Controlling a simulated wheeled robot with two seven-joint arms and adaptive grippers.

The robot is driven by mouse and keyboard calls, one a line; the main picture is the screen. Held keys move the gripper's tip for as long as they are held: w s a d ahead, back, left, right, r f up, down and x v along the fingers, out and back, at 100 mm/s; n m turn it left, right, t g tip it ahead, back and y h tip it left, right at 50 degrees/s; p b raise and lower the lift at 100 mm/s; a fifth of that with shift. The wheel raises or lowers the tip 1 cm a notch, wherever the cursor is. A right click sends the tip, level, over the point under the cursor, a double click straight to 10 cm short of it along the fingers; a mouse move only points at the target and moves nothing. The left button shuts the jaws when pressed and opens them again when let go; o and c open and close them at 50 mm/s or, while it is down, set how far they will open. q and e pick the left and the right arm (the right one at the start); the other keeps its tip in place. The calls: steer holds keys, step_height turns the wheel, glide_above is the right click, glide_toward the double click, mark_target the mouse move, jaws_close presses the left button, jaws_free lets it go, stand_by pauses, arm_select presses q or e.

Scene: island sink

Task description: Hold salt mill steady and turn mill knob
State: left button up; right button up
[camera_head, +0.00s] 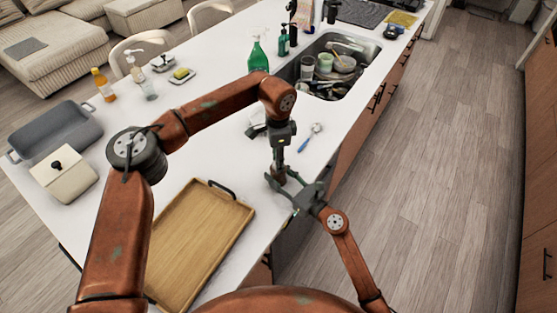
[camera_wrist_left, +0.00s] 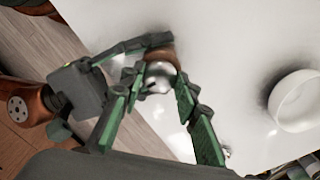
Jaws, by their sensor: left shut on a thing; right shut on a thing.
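The salt mill (camera_head: 279,172) stands near the right edge of the white island, mostly hidden by my grippers. In the left wrist view its silver knob (camera_wrist_left: 160,77) and part of its brown body (camera_wrist_left: 168,52) show. My left gripper (camera_head: 279,158) comes down from above; its green-sided fingers (camera_wrist_left: 157,84) are shut on the knob, one on each side. My right gripper (camera_head: 281,180) reaches in from the front right and is shut around the mill's body below the knob. Its dark fingers also show in the left wrist view (camera_wrist_left: 135,45).
A wooden tray (camera_head: 205,235) lies left of the mill. A blue-handled utensil (camera_head: 309,137) lies behind right. A white round dish (camera_wrist_left: 295,100) shows in the wrist view. A white lidded pot (camera_head: 65,178) stands far left. A full sink (camera_head: 333,68) and green bottle (camera_head: 258,55) are behind.

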arm_select(q)
steer(key=c, duration=0.3)
steer(key=shift+m, duration=0.3)
